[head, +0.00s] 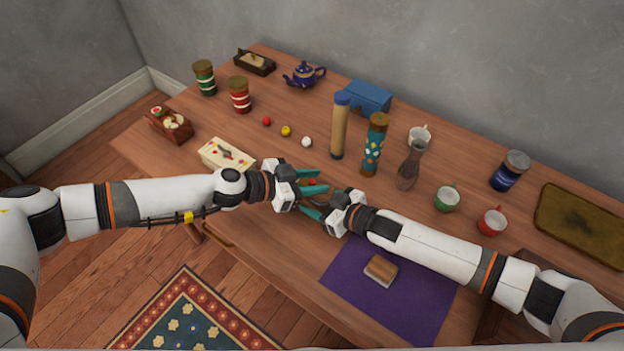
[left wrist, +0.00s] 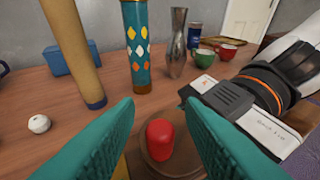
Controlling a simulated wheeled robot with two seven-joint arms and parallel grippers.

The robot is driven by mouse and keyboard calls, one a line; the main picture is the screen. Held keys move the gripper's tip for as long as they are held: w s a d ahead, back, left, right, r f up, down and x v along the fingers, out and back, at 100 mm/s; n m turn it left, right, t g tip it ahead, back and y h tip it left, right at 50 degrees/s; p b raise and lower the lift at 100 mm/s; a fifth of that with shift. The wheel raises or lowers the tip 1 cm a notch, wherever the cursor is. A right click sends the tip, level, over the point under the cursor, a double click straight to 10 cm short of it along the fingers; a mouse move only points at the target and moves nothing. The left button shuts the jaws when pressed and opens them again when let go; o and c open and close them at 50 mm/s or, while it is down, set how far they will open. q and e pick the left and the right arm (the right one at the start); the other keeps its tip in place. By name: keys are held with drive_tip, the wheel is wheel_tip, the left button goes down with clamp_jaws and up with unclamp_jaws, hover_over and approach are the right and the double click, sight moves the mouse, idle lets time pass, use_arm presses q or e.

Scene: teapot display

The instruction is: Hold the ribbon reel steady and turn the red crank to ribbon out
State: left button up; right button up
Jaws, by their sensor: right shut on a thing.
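The ribbon reel (left wrist: 147,168) is a brown round body on the table, mostly hidden by my grippers in the head view. Its red crank knob (left wrist: 160,140) stands upright on top; a bit of red shows in the head view (head: 310,182). My left gripper (head: 322,182) is open, its teal fingers on either side of the knob with gaps showing in the left wrist view (left wrist: 158,108). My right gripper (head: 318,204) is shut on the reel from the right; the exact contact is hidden. I cannot make out any ribbon.
Behind stand a tan cylinder (head: 339,128), a patterned teal cylinder (head: 374,145) and a grey vase (head: 409,167). A cream box (head: 226,154) is left of my left gripper. A purple mat (head: 345,268) with a brown block (head: 381,268) lies in front right.

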use_arm(q)
clamp_jaws()
